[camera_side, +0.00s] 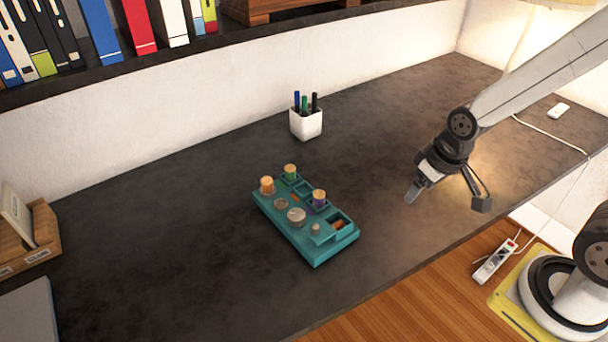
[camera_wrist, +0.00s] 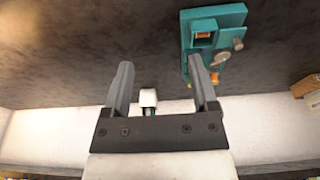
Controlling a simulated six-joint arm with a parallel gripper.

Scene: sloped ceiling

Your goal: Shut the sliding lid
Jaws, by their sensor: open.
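A teal box (camera_side: 294,243) lies on the dark desk in the side view, with several small round pegs and knobs on top. At its near right end is a teal sliding lid (camera_side: 321,233) with a small knob, beside a partly uncovered compartment (camera_side: 340,222) with something orange inside. The box also shows in the wrist view (camera_wrist: 187,45), where the compartment (camera_wrist: 202,36) looks open. My gripper (camera_side: 445,199) is open and empty, above the desk to the right of the box and apart from it. Its two fingers (camera_wrist: 162,88) show in the wrist view.
A white pen cup (camera_side: 306,124) stands behind the box. A shelf of binders (camera_side: 105,40) runs along the back wall. A wooden tray (camera_side: 30,245) is at the far left. A white cable (camera_side: 550,132) lies at the right. The desk between box and gripper is clear.

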